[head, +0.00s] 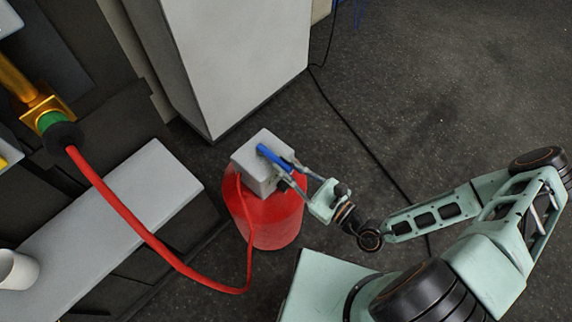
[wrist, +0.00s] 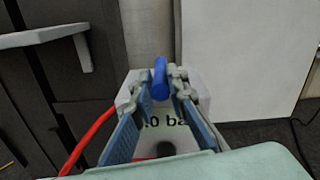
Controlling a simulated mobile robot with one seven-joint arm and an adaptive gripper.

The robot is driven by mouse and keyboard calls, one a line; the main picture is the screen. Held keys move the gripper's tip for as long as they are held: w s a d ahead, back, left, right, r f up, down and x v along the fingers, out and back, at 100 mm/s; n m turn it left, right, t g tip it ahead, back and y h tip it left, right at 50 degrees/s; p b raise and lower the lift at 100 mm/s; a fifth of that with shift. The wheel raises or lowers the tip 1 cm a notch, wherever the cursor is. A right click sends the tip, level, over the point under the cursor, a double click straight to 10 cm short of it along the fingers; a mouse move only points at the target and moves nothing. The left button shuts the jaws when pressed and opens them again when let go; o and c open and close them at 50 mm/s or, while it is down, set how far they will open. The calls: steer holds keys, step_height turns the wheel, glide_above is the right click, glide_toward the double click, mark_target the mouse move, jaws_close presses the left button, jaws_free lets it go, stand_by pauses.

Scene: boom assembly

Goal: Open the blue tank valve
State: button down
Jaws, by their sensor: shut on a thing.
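The red tank (head: 272,218) stands on the floor with a light grey block (head: 248,172) on top. The blue valve handle (head: 272,155) is a short bar on the top of that block. My gripper (head: 284,172) reaches in from the right and is shut on the blue handle. In the wrist view the handle (wrist: 160,78) stands upright between the fingertips of my gripper (wrist: 162,88). Part of the block's printed face (wrist: 152,122) shows between the fingers, reading about "0 ba". The gripped part of the handle is partly hidden.
A red hose (head: 150,232) runs from the tank to a green and black fitting (head: 58,130) at the left. A grey bench (head: 120,205) with a white cup (head: 16,270) is at left. A white cabinet (head: 235,55) stands behind. A black cable (head: 350,125) crosses open floor.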

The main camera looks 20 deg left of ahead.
steer(key=shift+f, duration=0.1)
steer(key=c, duration=1.9)
jaws_free()
steer(key=shift+d, duration=0.1)
steer(key=v, duration=1.2)
steer(key=shift+s, duration=0.1)
